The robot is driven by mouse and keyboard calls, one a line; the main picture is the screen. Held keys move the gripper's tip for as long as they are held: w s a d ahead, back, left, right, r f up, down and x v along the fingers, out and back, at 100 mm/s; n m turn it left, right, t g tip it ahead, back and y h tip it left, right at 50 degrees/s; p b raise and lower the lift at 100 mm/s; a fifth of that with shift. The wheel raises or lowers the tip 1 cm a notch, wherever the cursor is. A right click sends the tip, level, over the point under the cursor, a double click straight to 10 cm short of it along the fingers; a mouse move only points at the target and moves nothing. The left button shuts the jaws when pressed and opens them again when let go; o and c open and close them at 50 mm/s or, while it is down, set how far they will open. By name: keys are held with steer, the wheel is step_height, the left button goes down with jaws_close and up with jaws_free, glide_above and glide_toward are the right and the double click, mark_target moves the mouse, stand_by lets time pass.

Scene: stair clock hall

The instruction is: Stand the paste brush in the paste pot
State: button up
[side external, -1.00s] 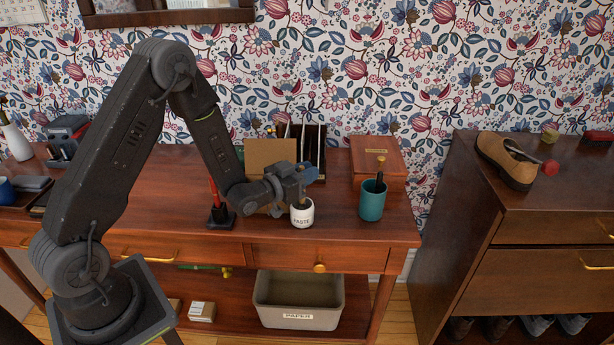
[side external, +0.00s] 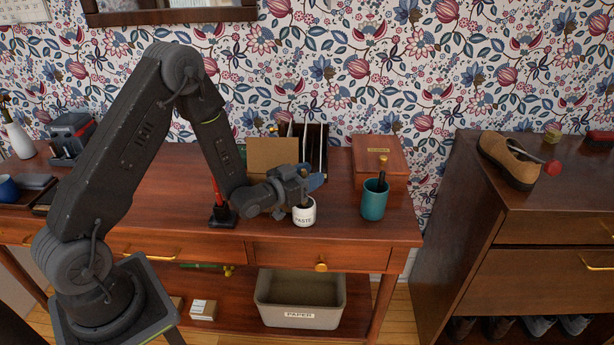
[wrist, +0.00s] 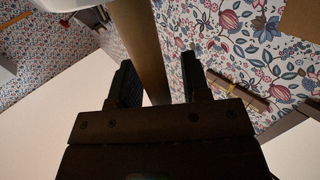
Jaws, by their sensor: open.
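The white paste pot (side external: 303,217), lettered PASTE, stands upright near the front of the wooden desk. A dark upright stem, seemingly the paste brush (side external: 304,197), shows at its mouth, mostly hidden by my gripper. My gripper (side external: 312,182) is just above the pot. In the wrist view my gripper (wrist: 157,62) is open, and a thick brown shaft, seemingly the brush handle (wrist: 139,38), runs between its two fingers with its lower end hidden. Whether either finger touches it, I cannot tell.
A teal cup (side external: 373,204) holding a dark-handled tool stands right of the pot. A wooden box (side external: 393,157) and a letter rack (side external: 318,150) are behind. A red post on a black base (side external: 222,218) stands to the left.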

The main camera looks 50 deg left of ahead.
steer(key=s+a, duration=0.1)
steer(key=s, duration=1.1)
step_height(320, 180, up, 10)
steer(key=d+g+y, duration=0.2)
steer(key=g, duration=0.4)
steer(key=s+d+r+g, duration=0.3)
steer(key=s+r, duration=0.1)
steer(key=s, duration=0.4)
steer(key=s+d+r+g, duration=0.3)
steer(key=s+r, duration=0.1)
steer(key=s, duration=0.5)
steer(key=shift+n+h, duration=0.4)
